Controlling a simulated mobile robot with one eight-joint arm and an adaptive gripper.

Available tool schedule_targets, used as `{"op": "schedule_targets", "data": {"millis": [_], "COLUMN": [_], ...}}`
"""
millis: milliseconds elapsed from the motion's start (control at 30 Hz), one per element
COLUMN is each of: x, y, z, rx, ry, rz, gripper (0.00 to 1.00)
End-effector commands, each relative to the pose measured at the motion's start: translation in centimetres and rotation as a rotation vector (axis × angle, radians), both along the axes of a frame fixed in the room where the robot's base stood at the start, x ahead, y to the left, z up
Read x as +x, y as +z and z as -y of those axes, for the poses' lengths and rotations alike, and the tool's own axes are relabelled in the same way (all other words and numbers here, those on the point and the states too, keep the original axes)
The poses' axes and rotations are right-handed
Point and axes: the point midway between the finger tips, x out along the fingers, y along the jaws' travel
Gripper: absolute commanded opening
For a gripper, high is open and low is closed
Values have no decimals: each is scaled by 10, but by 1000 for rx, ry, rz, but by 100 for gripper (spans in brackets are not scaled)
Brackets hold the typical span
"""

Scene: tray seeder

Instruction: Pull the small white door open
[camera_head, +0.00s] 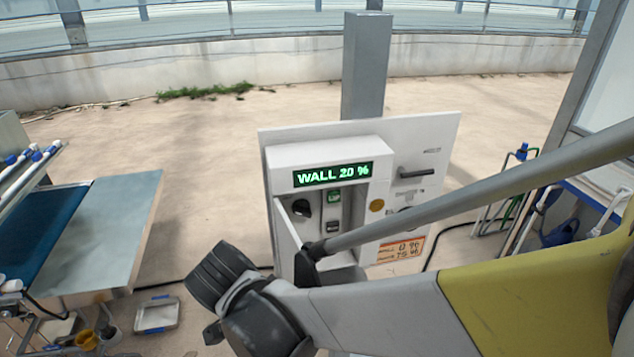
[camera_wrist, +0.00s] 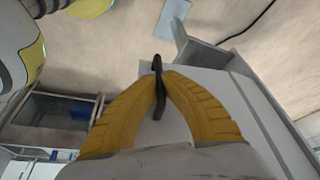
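The white control box (camera_head: 330,155) with the green "WALL 20 %" display stands on a white panel. The small white door (camera_head: 287,238) stands ajar at the left of its recess, angled towards me. Its lower part is hidden by my arm. In the wrist view, my gripper (camera_wrist: 161,78) has its two yellow fingers closed in on a dark upright handle (camera_wrist: 158,98), against a white surface. The fingertips appear to touch it on both sides. My gripper is hidden behind my arm in the head view.
A grey post (camera_head: 366,65) rises behind. A bench (camera_head: 125,225) stands at left. The floor between bench and panel is mostly clear.

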Motion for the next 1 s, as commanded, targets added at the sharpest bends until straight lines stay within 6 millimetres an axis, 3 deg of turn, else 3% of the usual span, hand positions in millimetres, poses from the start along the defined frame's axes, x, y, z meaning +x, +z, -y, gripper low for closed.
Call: {"op": "schedule_targets", "data": {"millis": [300, 767, 867, 1000], "x": [0, 0, 0, 0], "y": [0, 0, 0, 0], "z": [-11, -13, -12, -12], "rx": [1, 1, 1, 1], "ry": [2, 1, 1, 1], "rz": [2, 3, 3, 2], "gripper": [0, 0, 30, 32]}}
